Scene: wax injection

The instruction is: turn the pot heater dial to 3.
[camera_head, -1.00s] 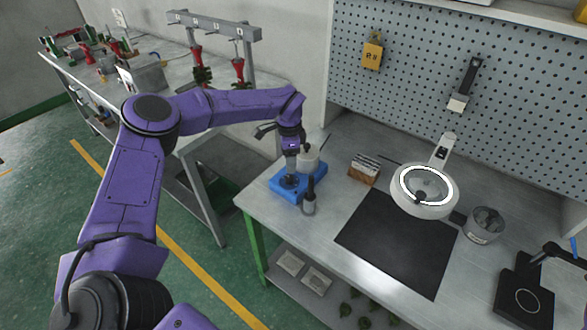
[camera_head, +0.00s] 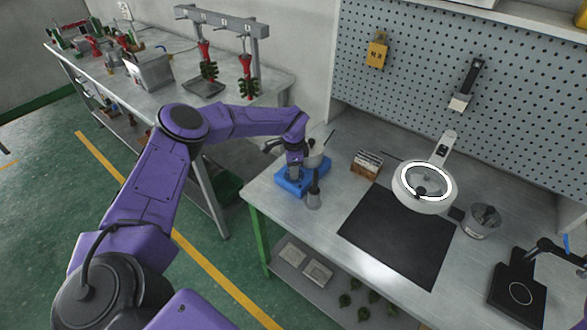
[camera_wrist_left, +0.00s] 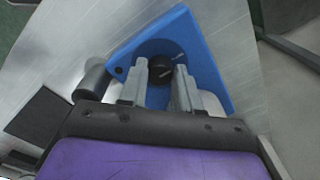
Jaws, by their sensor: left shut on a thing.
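The pot heater is a blue block (camera_head: 288,187) at the left end of the steel table; its blue body (camera_wrist_left: 205,50) also shows in the wrist view. A pale pot (camera_head: 316,157) stands at its back, partly hidden by my arm. The black dial (camera_wrist_left: 165,67) sits in a dark round recess on the blue face, with a pale line beside it; I cannot read any numbers. My left gripper (camera_head: 294,177) points down over the heater. Its two fingers (camera_wrist_left: 161,76) are shut on the dial, one on each side. My right gripper is not in view.
A grey cylinder with a dark handle (camera_head: 314,198) stands just right of the heater. A small block stack (camera_head: 367,164), a black mat (camera_head: 400,240), a ring lamp (camera_head: 425,204) and a metal cup (camera_head: 482,225) lie further right. A pegboard (camera_head: 420,75) rises behind.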

